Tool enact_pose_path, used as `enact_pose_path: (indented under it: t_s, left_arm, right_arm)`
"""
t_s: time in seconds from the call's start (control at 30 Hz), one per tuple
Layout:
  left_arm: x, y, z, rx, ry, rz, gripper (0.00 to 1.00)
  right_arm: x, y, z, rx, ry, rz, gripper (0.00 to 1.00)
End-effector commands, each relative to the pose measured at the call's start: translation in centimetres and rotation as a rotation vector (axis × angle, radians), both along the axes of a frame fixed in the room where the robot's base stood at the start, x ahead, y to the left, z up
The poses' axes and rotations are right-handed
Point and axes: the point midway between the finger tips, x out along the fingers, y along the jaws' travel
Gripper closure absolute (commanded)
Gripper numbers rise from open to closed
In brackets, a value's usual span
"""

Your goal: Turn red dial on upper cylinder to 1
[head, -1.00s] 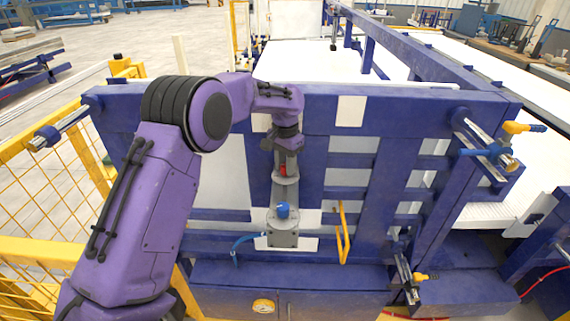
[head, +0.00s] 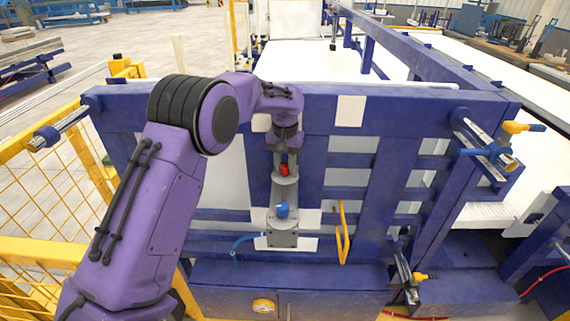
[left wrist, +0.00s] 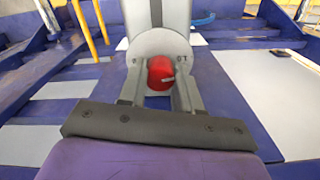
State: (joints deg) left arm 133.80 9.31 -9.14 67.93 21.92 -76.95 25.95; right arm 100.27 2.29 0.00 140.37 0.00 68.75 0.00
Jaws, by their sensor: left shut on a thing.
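The red dial (head: 284,169) sits on the upper end of the grey cylinder (head: 284,194) on the front of the blue frame. In the left wrist view the red dial (left wrist: 161,73) stands on a round grey flange (left wrist: 160,45), with a small pale mark on its right side. My left gripper (head: 283,164) comes down from above; its two fingers are shut on the dial, one on each side, as the left wrist view (left wrist: 160,90) shows. I cannot read any number. My right gripper does not show.
A blue knob (head: 283,210) sits on the grey block at the cylinder's lower end. A yellow handle (head: 342,235) hangs just right of it. A yellow mesh fence (head: 40,190) stands at the left. Yellow-ended clamps (head: 515,128) stick out at the right.

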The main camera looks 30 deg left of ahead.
Motion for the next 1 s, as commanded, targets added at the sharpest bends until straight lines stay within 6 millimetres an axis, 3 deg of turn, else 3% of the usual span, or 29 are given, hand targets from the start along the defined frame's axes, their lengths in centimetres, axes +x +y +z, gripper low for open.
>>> enact_pose_path:
  t_s: [0.23, 0.27, 0.33, 0.67, 0.77, 1.0]
  left_arm:
    - [0.0, 0.0, 0.0, -0.001, -0.001, 0.002, 0.98]
    - [0.0, 0.0, 0.0, -0.001, -0.001, 0.002, 0.64]
    - [0.0, 0.0, 0.0, -0.001, -0.001, 0.002, 0.42]
    - [0.1, 0.0, 0.3, 0.0, -0.002, 0.0, 0.42]
    - [0.1, 0.0, 1.7, 0.0, -0.005, 0.0, 0.42]
    - [0.2, 0.0, 7.5, 0.001, -0.005, 0.0, 0.42]
  right_arm:
    - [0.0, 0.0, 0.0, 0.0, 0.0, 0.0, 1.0]
    - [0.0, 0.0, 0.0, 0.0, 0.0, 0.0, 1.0]
    - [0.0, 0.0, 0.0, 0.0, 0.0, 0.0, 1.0]
    - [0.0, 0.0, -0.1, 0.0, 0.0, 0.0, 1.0]
    - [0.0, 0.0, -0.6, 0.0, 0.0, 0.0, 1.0]
    - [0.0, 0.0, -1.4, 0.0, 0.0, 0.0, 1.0]
